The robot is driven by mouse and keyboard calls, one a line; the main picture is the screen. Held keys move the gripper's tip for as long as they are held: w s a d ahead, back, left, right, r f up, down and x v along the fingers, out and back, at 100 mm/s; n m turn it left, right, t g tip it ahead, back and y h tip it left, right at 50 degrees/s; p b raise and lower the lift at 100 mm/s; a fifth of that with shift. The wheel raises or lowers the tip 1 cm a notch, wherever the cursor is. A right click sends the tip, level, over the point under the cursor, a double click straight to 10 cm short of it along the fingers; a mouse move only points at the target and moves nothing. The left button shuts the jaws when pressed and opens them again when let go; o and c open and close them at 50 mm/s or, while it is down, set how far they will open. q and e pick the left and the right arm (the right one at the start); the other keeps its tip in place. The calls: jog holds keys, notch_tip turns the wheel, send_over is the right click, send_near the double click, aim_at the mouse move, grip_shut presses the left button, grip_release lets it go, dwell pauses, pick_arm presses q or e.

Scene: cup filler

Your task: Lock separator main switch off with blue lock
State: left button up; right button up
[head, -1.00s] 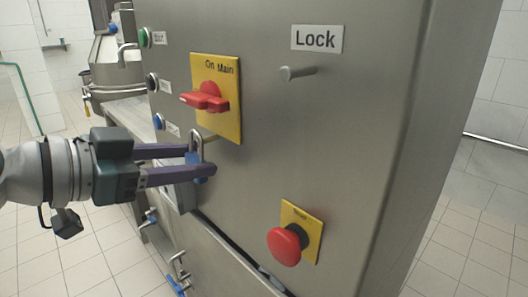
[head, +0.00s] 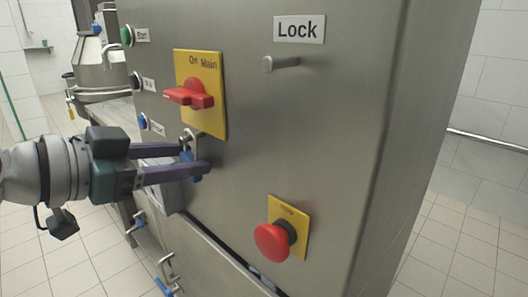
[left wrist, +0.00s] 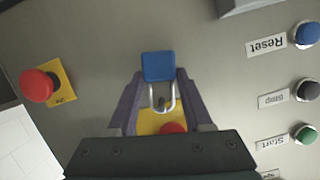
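The blue lock (head: 187,155) is between the purple fingers of my left gripper (head: 202,170), its metal shackle (head: 190,138) upward. The left wrist view shows the lock body (left wrist: 158,66) with a fingertip against each side; the gripper (left wrist: 160,78) looks shut on it. The shackle is at the lower edge of the yellow main switch plate (head: 212,120). A small dark part shows inside the shackle in the wrist view; I cannot tell whether the shackle passes around it. The red switch handle (head: 190,95) sits on the plate, extending sideways. My right gripper is not in view.
A red stop button (head: 272,242) sticks out low on the steel cabinet. A bare metal peg (head: 280,64) sticks out below the Lock label (head: 299,29). Start, stop and reset buttons line the left edge. The panel right of the switch is mostly clear.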

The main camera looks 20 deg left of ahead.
pick_arm(q)
jog(key=o, duration=0.5)
jog(key=shift+s, duration=0.1)
jog(key=v, duration=1)
jog(key=s+d+r+g+y+p, duration=0.1)
jog(key=s+d+r+g+p, duration=0.55)
jog(key=p, duration=0.95)
jog(key=s+d+r+n+g+y+p, duration=0.35)
jog(key=s+r+p, duration=0.35)
jog(key=p, duration=0.4)
notch_tip(320, 180, up, 35)
jog(key=p, duration=3.5)
jog(key=shift+a+n, duration=0.35)
jog(key=shift+s+r, duration=0.1)
